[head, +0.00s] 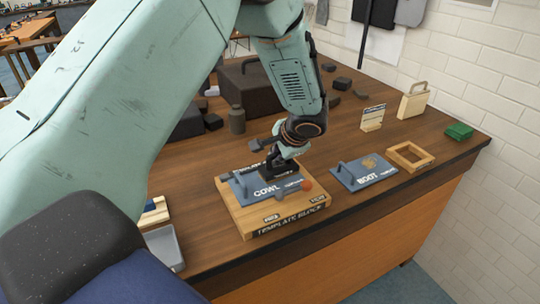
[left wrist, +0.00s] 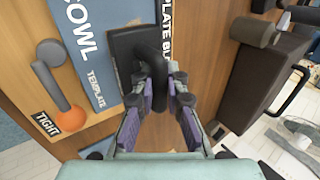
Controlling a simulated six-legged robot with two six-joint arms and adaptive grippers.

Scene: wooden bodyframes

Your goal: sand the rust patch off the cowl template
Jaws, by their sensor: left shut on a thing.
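The blue-grey cowl template (head: 262,187) lies on the wooden template block (head: 262,222) near the table's front. In the left wrist view its COWL lettering shows at the upper left (left wrist: 88,40). My left gripper (head: 280,160) is over the template's far right part. It is shut on the curved handle of a dark flat block (left wrist: 130,50), which lies low over the template; whether it touches cannot be told. I see no rust patch on the cowl template; the dark block and gripper hide part of it. My right gripper is not in view.
An orange-knobbed clamp lever (head: 304,184) stands on the block near the gripper, beside a TIGHT label. The boot template (head: 365,173), with a brown patch, lies to the right, by a wooden frame (head: 430,158) and a green box (head: 459,131). A grey tray (head: 166,246) is at the left.

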